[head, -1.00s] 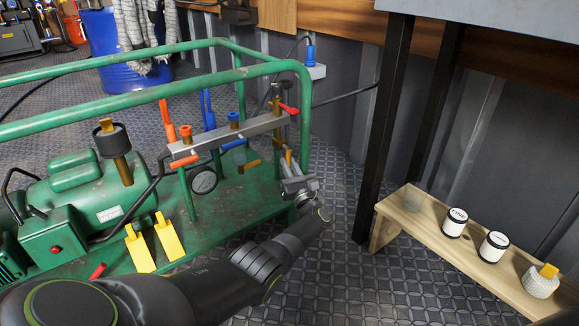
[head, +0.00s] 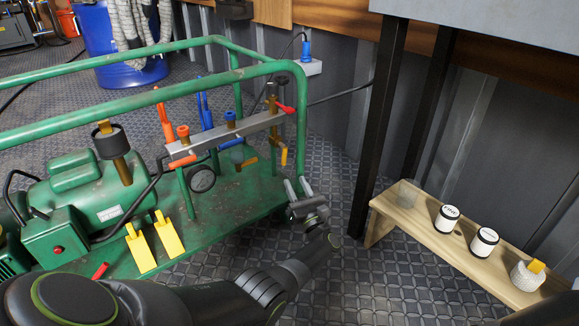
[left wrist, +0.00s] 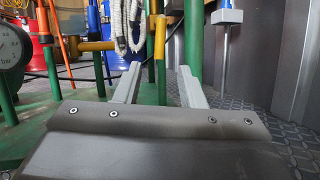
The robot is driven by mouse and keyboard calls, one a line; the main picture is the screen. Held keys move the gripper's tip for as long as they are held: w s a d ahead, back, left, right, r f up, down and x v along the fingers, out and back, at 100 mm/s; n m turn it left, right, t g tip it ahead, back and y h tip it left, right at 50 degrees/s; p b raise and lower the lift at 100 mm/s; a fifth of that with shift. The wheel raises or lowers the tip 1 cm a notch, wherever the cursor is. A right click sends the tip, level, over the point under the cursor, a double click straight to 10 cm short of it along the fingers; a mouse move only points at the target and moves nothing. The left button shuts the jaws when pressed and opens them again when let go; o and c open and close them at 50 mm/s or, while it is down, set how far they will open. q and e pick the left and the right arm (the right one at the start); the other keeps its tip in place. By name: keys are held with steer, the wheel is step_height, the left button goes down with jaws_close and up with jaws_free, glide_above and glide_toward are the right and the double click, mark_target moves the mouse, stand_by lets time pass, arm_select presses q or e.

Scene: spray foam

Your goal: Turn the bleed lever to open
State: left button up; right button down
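A manifold bar (head: 225,138) on the green cart carries several valves with coloured levers. At its right end a yellow lever (head: 284,155) hangs down, and a red lever (head: 286,108) sticks out above. Another yellow lever (head: 249,161) lies sideways to the left. No readable label shows which is the bleed lever. My left gripper (head: 298,186) is open and empty, below and slightly right of the hanging yellow lever, apart from it. In the left wrist view an upright yellow lever (left wrist: 160,36) stands beyond and between the open fingertips (left wrist: 158,72). My right gripper is out of view.
A pressure gauge (head: 202,179) and yellow pedals (head: 168,236) sit on the cart. The cart's green frame (head: 300,110) rises behind the gripper. A wooden bench (head: 410,225) with jars stands right. Patterned floor between them is free.

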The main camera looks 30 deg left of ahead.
arm_select(q)
steer(key=v, duration=0.9)
steer(key=shift+p, duration=0.3)
steer(key=shift+c, duration=0.4)
